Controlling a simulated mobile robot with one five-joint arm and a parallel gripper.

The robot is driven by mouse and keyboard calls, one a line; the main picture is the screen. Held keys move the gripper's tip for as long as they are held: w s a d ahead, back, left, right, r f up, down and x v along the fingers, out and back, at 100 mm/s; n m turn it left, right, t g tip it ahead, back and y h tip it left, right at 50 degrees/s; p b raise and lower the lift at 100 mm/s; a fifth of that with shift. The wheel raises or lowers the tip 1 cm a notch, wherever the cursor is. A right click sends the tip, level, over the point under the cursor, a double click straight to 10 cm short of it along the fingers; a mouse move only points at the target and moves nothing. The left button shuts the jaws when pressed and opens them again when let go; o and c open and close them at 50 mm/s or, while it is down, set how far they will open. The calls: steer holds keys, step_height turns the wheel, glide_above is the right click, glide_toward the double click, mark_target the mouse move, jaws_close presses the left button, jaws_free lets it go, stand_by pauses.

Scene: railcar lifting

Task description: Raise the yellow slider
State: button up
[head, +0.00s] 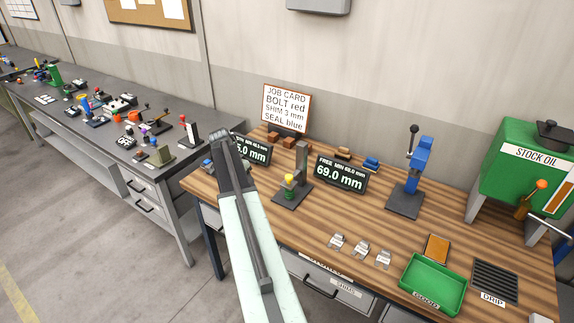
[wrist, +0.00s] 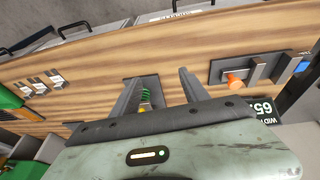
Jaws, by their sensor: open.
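The yellow slider (head: 290,179) is a small yellow piece on top of a green spring, on a grey stand (head: 302,165) with a dark base. In the wrist view the slider (wrist: 144,106) is partly hidden behind my gripper body and finger, with the green spring (wrist: 146,93) beside it. In the head view my arm hides the gripper's fingertips.
A display reading 69.0 mm (head: 340,174) stands right of the stand. A blue press (head: 413,170), metal clips, a green tray (head: 433,287) and an oil tank (head: 520,165) are further right. A gauge with an orange knob (wrist: 235,80) is on the other side.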

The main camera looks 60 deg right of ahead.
mark_target(289, 176)
steer(key=s+d+r+m+g+p, duration=0.1)
steer(key=s+d+r+m, duration=0.1)
steer(key=s+d, duration=0.35)
steer(key=s+d+r+m, duration=0.1)
steer(key=s+d+m, duration=0.2)
steer(key=d, duration=0.6)
steer(key=b+x, duration=0.4)
steer(key=x, duration=0.1)
steer(key=b+x, duration=0.2)
steer(key=b, duration=0.1)
steer(key=shift+w+d+f, duration=0.25)
steer(key=shift+f, duration=0.1)
steer(key=shift+r, duration=0.1)
jaws_close()
